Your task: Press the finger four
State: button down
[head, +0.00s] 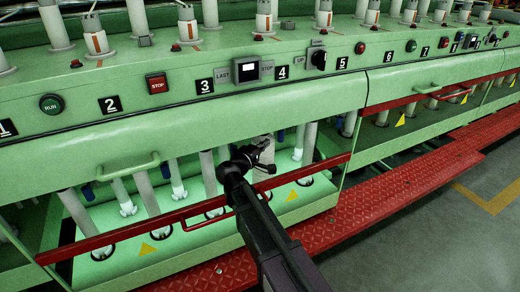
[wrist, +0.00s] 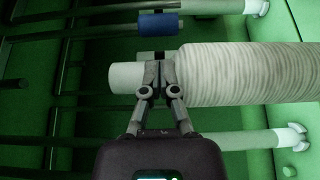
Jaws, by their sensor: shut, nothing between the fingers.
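The number 4 plate (head: 282,72) is on the green panel above the open bay. My gripper (head: 268,166) reaches into the bay below it, in front of a pale wound bobbin (head: 264,150). In the wrist view my gripper (wrist: 156,66) is shut and empty, its tips over the bare white tube end (wrist: 125,77) beside the ribbed roving (wrist: 245,75). I cannot tell whether the tips touch it. A small dark part (wrist: 158,55) shows just past the tips; I cannot tell whether it is the finger.
A red rail (head: 300,174) crosses the bay's front, close to my arm. Bare tubes (head: 207,172) stand left of the bobbin. A blue sleeve (wrist: 158,23) lies beyond my tips. A red step (head: 400,190) runs along the floor.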

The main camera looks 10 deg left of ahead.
aim_at(273, 139)
jog(key=shift+x, duration=2.1)
jog(key=shift+d, duration=0.15)
